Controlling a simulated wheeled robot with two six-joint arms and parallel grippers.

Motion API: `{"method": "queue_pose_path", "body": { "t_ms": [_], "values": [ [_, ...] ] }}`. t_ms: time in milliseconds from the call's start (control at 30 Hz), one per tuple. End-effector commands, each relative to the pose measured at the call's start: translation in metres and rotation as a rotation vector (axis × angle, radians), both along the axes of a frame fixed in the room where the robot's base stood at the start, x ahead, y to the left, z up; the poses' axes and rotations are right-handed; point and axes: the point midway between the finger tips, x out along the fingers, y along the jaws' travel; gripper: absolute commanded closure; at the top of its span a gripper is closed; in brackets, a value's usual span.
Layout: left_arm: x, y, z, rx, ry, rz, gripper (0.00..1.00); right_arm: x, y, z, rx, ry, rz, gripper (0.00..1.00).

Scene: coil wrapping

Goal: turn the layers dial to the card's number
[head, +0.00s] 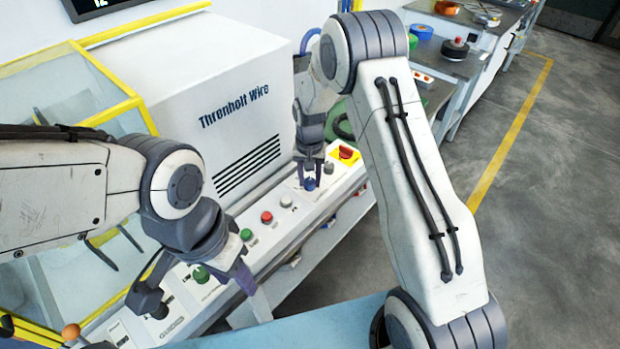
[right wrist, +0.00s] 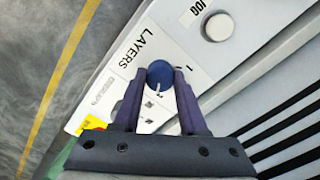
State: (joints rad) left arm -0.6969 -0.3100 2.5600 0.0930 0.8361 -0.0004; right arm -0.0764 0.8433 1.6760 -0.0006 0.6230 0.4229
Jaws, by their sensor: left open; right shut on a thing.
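The layers dial (right wrist: 159,73) is a small round blue knob on the pale panel, beside the printed word LAYERS in the right wrist view. Small marks are printed around it, too small to read surely. My right gripper (right wrist: 156,88) has its purple fingers on either side of the knob and is shut on it. In the head view the right gripper (head: 310,180) is at the far end of the panel, over the blue dial (head: 310,185). My left gripper (head: 198,289) is open and empty above the near part of the panel. I cannot make out a number card.
The control panel (head: 258,243) carries green, red and white buttons. A red emergency button (head: 346,152) on yellow stands just beyond the right gripper. The white Threnholt Wire machine (head: 235,80) rises behind the panel. A yellow-framed guard (head: 75,85) is at left.

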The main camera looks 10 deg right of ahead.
Motion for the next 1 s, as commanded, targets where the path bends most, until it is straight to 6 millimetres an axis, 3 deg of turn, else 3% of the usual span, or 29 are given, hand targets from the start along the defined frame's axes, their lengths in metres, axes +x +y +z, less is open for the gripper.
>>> {"method": "queue_pose_path", "body": {
  "t_ms": [133, 167, 233, 667, 1000],
  "values": [
    [0.0, 0.0, 0.0, 0.0, 0.0, 0.0, 0.55, 0.002, 0.0, 0.002, 0.001, -0.008, -0.002, 1.0],
    [0.0, 0.0, 0.0, 0.0, 0.0, 0.0, 0.55, 0.002, 0.0, 0.002, 0.001, -0.008, -0.002, 0.55],
    [0.0, 0.0, 0.0, 0.0, 0.0, 0.0, 0.55, 0.002, 0.0, 0.002, 0.0, -0.008, -0.002, 0.28],
    [0.0, 0.0, -0.002, 0.0, 0.0, 0.0, 0.55, 0.001, 0.0, 0.009, 0.001, -0.004, 0.0, 0.28],
    [0.0, 0.0, -0.011, 0.0, 0.0, 0.0, 0.55, 0.002, 0.0, 0.072, 0.001, -0.008, -0.001, 0.28]
  ]
}}
